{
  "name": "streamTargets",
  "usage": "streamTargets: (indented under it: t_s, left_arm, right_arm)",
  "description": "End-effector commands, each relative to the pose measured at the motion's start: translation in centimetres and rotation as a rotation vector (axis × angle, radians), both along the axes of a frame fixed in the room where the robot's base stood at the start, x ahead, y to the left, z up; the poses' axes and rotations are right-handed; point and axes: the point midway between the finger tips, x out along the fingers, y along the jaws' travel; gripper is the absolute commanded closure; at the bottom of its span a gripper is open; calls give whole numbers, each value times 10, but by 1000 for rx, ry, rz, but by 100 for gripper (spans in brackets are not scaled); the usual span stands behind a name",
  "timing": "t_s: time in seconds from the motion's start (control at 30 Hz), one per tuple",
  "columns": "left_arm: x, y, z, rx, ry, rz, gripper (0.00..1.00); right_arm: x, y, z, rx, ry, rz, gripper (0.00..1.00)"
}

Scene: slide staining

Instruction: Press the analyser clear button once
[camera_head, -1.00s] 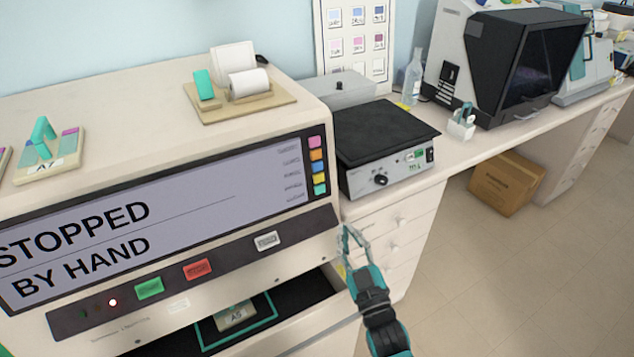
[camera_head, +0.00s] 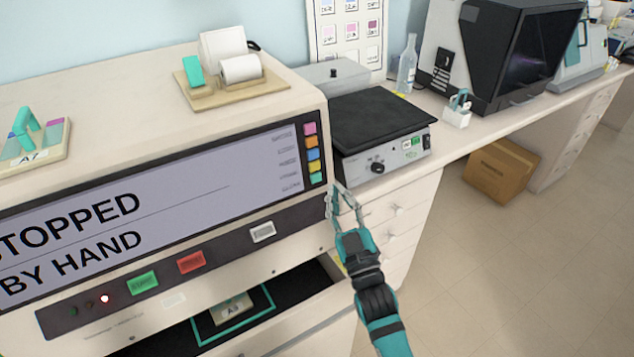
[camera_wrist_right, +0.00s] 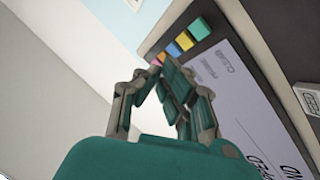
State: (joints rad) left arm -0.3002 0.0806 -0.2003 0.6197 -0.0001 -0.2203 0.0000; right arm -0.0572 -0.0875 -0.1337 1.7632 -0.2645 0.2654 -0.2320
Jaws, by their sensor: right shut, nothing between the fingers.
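The analyser (camera_head: 300,104) is a large cream machine whose screen (camera_head: 180,205) reads "STOPPED BY HAND". A dark strip below the screen carries a green button (camera_head: 142,282), a red button (camera_head: 191,262) and a pale grey button (camera_head: 263,232); the print on the grey one is too small to read for sure. The grey button also shows at the right edge of the right wrist view (camera_wrist_right: 309,99). My right gripper (camera_head: 342,190) is shut and empty, just right of the screen's lower right corner, apart from the grey button. My left gripper is out of view.
Coloured squares (camera_head: 313,154) line the screen's right end. Below the buttons is an open drawer or bay with a slide holder (camera_head: 231,308). A black-topped hotplate (camera_head: 380,125) stands on the bench to the right. A cardboard box (camera_head: 502,170) sits on the floor.

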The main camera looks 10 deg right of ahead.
Motion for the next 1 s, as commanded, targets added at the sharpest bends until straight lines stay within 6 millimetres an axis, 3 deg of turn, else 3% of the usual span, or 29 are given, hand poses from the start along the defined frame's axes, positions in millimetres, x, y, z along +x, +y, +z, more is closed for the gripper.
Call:
streamTargets:
  t_s: [0.1,0.4,1.0]
  left_arm:
    - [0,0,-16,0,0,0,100]
    - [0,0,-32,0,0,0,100]
    - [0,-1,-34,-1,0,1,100]
  right_arm:
    - [17,7,-8,1,-1,1,100]
    - [46,19,-13,0,0,0,100]
    - [51,21,-12,-1,1,0,100]
